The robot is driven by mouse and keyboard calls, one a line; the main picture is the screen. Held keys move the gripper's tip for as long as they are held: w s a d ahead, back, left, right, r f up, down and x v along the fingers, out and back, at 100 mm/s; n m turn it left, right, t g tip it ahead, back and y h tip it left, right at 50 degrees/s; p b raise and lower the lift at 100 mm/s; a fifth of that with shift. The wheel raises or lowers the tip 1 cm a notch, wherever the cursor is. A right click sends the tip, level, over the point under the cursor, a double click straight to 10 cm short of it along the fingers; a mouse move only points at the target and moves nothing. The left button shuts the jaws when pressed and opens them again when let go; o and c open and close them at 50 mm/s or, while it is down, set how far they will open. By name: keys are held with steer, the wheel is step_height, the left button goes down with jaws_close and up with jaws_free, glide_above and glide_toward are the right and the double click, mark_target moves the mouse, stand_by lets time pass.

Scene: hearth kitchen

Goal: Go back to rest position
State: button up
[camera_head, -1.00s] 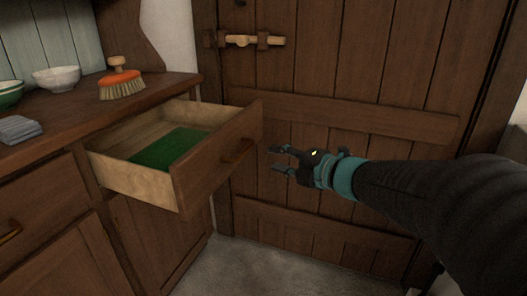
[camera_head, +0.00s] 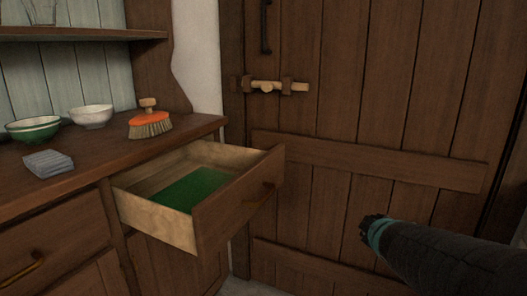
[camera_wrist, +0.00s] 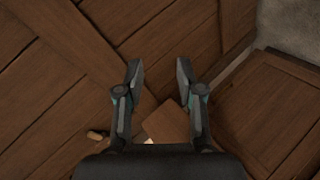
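My gripper (camera_wrist: 159,75) shows in the wrist view with its two fingers apart and nothing between them. Behind the fingers lie brown wooden planks. In the head view my arm comes in from the lower right, and its end is turned away, so the fingers are hidden there. An open drawer (camera_head: 233,212) with a green lining (camera_head: 192,188) stands to the left of my arm, with a clear gap between them.
A wooden plank door (camera_head: 345,120) with a wooden latch (camera_head: 280,86) stands behind my arm. On the dresser top (camera_head: 110,155) are an orange brush (camera_head: 150,124), a white bowl (camera_head: 91,116), a green bowl (camera_head: 33,130) and a folded grey cloth (camera_head: 48,163).

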steer(key=s+f+m+g, duration=0.4)
steer(key=s+m+g, duration=0.3)
steer(key=s, duration=0.6)
steer(key=s+a+r+m+y+p, duration=0.1)
steer(key=s+a+r+m+y, duration=0.1)
steer(key=s+a, duration=0.8)
steer(key=shift+m+t, duration=0.4)
steer(key=shift+m, duration=0.1)
